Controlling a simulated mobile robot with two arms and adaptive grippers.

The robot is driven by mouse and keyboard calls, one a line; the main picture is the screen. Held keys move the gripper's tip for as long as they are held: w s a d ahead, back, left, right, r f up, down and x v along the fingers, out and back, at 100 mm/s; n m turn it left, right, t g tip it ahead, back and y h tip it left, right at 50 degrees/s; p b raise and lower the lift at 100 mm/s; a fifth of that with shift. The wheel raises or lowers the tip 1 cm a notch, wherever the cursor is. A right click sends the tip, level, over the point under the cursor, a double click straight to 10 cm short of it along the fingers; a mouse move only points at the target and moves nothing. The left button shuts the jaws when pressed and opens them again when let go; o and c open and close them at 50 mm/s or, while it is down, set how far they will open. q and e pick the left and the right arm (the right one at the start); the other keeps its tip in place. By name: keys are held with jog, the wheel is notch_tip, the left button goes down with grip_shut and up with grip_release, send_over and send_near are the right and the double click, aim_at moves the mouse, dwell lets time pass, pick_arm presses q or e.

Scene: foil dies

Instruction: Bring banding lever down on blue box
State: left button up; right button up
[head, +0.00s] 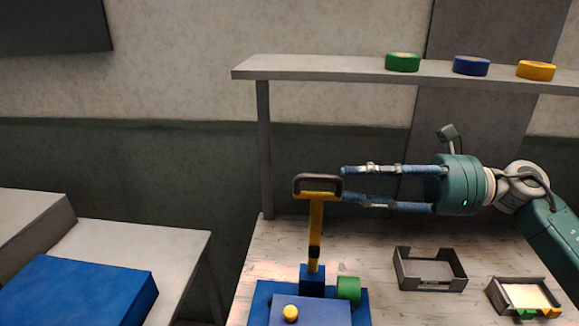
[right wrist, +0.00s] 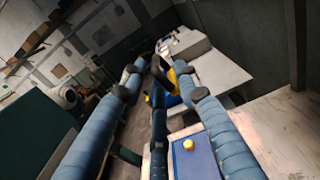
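The banding lever (head: 316,225) is a yellow bar with a dark looped handle (head: 318,177). It stands upright on a blue machine base (head: 262,300). A blue box (head: 312,313) with a yellow knob (head: 290,313) sits in front of the lever; it also shows in the right wrist view (right wrist: 205,160). My right gripper (head: 346,183) comes in from the right at handle height. Its fingers are apart, with the tips at the handle's right side. In the right wrist view the handle (right wrist: 158,68) shows between the fingertips; contact cannot be told. My left gripper is out of view.
A green roll (head: 348,290) is on the machine. Two dark trays (head: 430,284) (head: 500,306) lie to the right on the table. Green (head: 403,62), blue (head: 471,66) and yellow (head: 536,70) rolls sit on the shelf (head: 330,68). A blue slab (head: 75,290) lies at left.

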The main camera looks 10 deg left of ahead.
aim_at(326, 177)
jog(key=a, duration=0.2)
jog(key=a+p, duration=0.1)
jog(key=s+a+r+p, duration=0.1)
jog(key=a, duration=0.1)
jog(key=shift+a, duration=0.35)
jog(key=a, duration=0.1)
jog(key=a+p, duration=0.1)
jog(key=a, duration=0.2)
jog(key=shift+w+a+f+p, duration=0.2)
jog(key=shift+w+a+p, duration=0.1)
jog(key=shift+p, duration=0.1)
jog(key=shift+s+a, duration=0.1)
jog(key=shift+a, duration=0.1)
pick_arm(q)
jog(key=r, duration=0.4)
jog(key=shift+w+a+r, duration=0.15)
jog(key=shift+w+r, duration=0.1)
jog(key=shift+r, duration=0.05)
pick_arm(e)
jog(key=shift+a+f, duration=0.15)
jog(key=shift+a, duration=0.15)
jog(key=c, duration=0.5)
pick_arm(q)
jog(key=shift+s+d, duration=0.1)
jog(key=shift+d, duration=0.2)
pick_arm(e)
grip_shut()
